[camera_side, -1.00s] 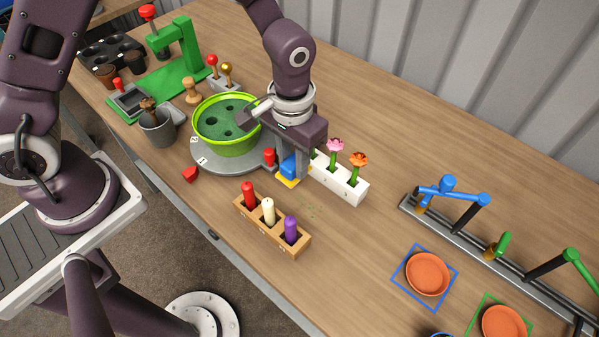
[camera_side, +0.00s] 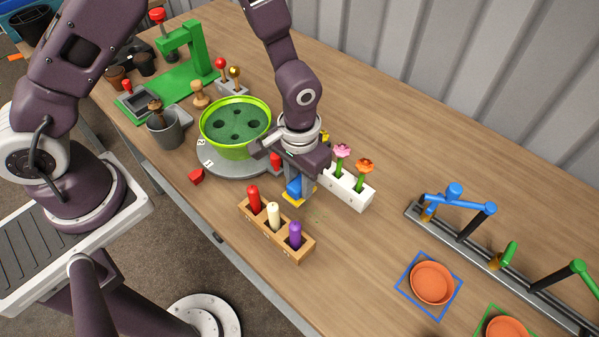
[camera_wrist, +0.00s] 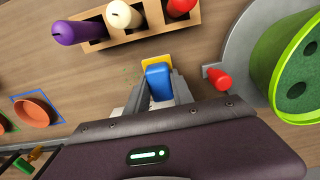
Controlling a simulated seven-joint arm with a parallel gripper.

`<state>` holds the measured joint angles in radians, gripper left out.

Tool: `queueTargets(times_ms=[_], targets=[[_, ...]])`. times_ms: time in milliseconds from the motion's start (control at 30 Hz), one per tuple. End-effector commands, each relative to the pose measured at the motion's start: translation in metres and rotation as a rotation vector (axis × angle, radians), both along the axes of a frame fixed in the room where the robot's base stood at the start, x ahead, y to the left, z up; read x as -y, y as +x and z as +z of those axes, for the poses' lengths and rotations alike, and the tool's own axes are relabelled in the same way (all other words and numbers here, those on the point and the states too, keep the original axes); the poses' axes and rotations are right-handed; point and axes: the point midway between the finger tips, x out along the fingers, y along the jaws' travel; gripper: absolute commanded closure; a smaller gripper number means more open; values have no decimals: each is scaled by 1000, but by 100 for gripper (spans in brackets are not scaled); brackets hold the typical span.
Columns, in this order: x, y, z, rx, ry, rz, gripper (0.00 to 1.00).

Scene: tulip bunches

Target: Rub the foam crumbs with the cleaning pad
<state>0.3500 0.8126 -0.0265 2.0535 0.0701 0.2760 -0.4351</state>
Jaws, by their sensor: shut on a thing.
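The cleaning pad has a blue grip block (camera_side: 294,187) over a yellow base (camera_side: 299,199). My gripper (camera_wrist: 160,88) is shut on the blue block, with one finger on each side. The yellow base is at or just above the tabletop; I cannot tell whether it touches. The foam crumbs (camera_side: 318,216) are tiny green specks on the wood, just in front and to the right of the pad. In the wrist view a few crumbs (camera_wrist: 128,78) show left of the pad.
A wooden rack (camera_side: 276,230) with red, cream and purple pegs stands close in front of the pad. A white flower holder (camera_side: 350,191) stands behind right. A green pot (camera_side: 235,128) on a grey turntable and a red peg (camera_wrist: 219,78) stand nearby. Bare table lies right of the crumbs.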

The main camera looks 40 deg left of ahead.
Motion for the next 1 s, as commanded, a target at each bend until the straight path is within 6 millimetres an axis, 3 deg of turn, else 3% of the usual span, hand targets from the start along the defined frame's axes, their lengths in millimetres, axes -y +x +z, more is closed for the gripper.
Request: queueTargets(times_ms=[233, 333, 1000], targets=[[0, -1, -30, -3, 1, 0, 100], [11, 0, -21, 1, 0, -2, 100], [71, 0, -28, 0, 1, -1, 100]])
